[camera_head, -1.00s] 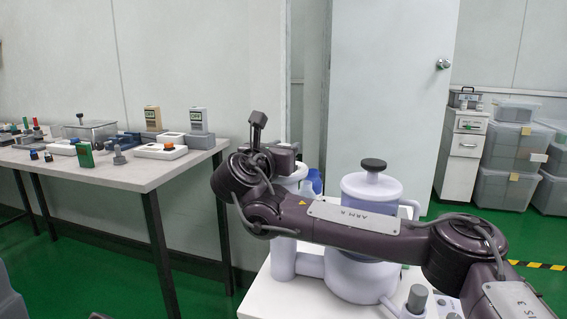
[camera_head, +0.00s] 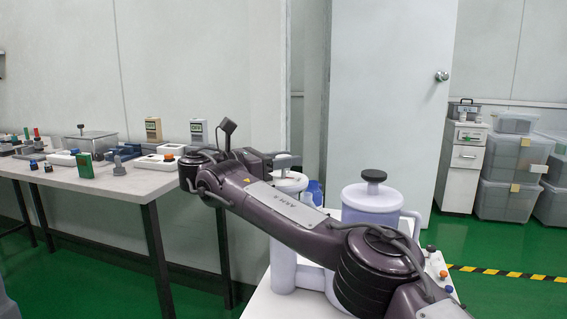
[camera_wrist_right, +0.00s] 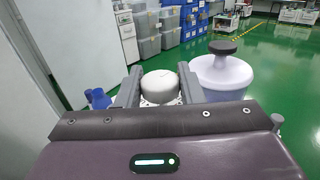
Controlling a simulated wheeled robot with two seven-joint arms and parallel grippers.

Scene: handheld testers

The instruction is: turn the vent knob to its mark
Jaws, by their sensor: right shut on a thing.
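My right gripper (camera_head: 286,159) reaches in over a narrow pale column (camera_head: 283,262) beside the pale violet vessel (camera_head: 368,206). In the right wrist view its two grey fingers (camera_wrist_right: 160,82) stand on either side of the round, light grey vent knob (camera_wrist_right: 160,92) and are shut on it. The knob's top faces the camera; I cannot make out its mark. The vessel has a dark round cap (camera_head: 373,176) and also shows in the right wrist view (camera_wrist_right: 222,76). My left gripper is not in view.
A table (camera_head: 128,183) at the left holds several testers and small boxes. A blue bottle (camera_wrist_right: 98,98) stands near the column. A white panel (camera_head: 385,90) stands behind. Drawers (camera_head: 464,165) and clear bins (camera_head: 508,165) are at the back right.

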